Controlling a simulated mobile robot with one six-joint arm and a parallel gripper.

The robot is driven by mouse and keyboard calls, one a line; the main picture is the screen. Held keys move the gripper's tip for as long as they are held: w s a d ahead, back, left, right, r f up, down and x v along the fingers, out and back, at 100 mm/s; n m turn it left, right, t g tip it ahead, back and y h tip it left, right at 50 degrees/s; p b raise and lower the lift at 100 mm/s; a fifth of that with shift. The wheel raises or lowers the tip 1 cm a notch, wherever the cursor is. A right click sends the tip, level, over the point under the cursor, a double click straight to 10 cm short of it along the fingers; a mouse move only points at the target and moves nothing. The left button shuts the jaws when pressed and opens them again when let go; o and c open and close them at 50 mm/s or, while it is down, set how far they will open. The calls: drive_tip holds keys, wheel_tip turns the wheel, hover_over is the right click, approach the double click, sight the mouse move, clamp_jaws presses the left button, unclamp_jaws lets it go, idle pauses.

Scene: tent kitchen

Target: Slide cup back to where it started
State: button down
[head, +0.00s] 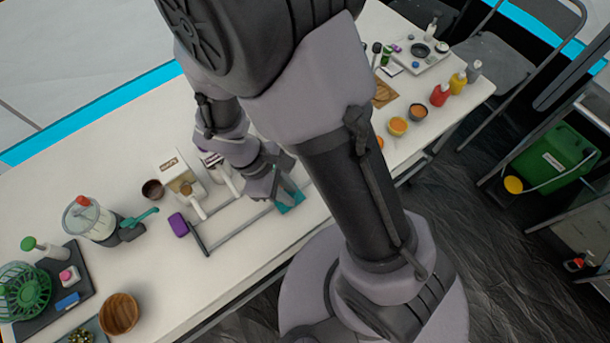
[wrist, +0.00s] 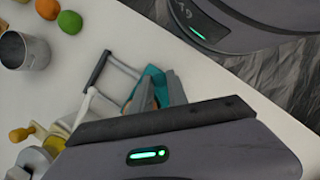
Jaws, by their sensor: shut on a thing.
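My gripper (head: 283,192) is low over the table, right of the middle of a grey rail frame (head: 238,232). Its fingers are shut on a teal thing (head: 291,207), which also shows between the fingers in the wrist view (wrist: 152,74). Most of it is hidden, so I cannot tell whether it is a cup. A dark brown cup (head: 153,189) stands at the left, apart from my gripper. A grey metal cup (wrist: 27,52) stands at the upper left in the wrist view.
A purple block (head: 178,225) sits at the frame's left end. A white machine (head: 177,172) stands behind the frame. A blender jar (head: 88,220) and wooden bowl (head: 119,313) are at left. An orange (wrist: 48,8) and lime (wrist: 70,22) lie near the metal cup. The table's front edge is close.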

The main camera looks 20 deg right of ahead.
drive_tip(key=shift+s+a, duration=0.15)
drive_tip(key=shift+a, duration=0.55)
drive_tip(key=c, duration=1.3)
unclamp_jaws()
drive_tip(key=p+v, duration=0.8)
drive_tip(key=v, duration=0.9)
drive_tip(key=shift+r, duration=0.15)
drive_tip(key=shift+a, duration=0.1)
